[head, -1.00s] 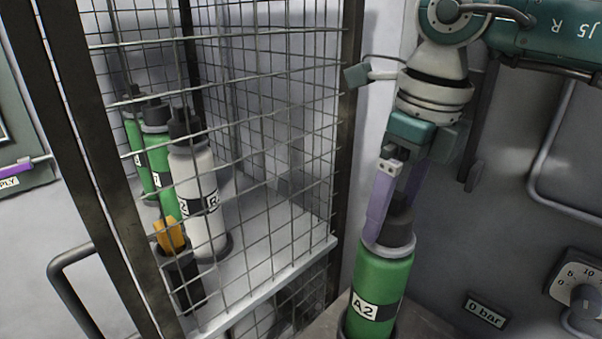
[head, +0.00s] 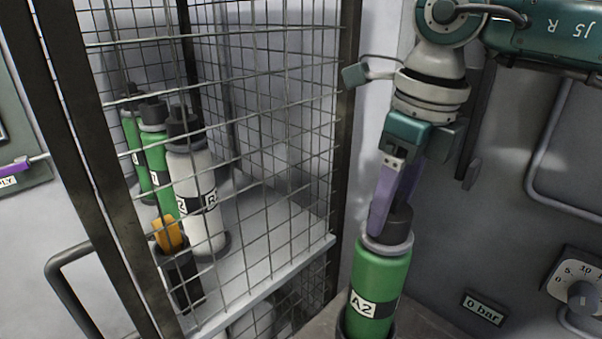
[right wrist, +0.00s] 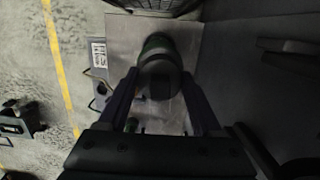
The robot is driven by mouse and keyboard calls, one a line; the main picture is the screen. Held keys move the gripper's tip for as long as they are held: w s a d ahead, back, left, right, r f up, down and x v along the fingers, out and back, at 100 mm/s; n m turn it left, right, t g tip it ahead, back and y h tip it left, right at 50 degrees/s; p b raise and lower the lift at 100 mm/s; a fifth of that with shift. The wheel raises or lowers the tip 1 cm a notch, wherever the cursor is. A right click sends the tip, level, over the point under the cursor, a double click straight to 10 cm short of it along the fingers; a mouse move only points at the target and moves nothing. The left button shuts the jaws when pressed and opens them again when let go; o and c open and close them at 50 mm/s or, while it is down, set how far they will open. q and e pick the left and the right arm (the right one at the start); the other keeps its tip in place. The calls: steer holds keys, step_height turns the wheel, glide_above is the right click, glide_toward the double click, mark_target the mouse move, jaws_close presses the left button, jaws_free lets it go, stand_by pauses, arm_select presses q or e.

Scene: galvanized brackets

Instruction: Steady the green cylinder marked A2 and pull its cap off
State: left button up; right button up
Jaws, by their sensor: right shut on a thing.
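The green cylinder marked A2 (head: 379,279) stands upright at lower centre-right in the head view, outside the mesh cage, with a pale collar (head: 387,243) at its neck. Its dark cap (head: 392,223) sits just above the collar; I see no clear gap between them. My right gripper (head: 390,212) comes from above, its purple fingers shut on the cap. In the right wrist view the fingers lie on either side of the dark cap (right wrist: 160,79), with a little green behind it.
A dial (head: 580,290) and a "0 bar" plate (head: 484,308) are on the right wall.

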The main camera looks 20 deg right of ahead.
steer(key=shift+c, duration=0.6)
steer(key=o, duration=1.4)
steer(key=shift+r, duration=0.1)
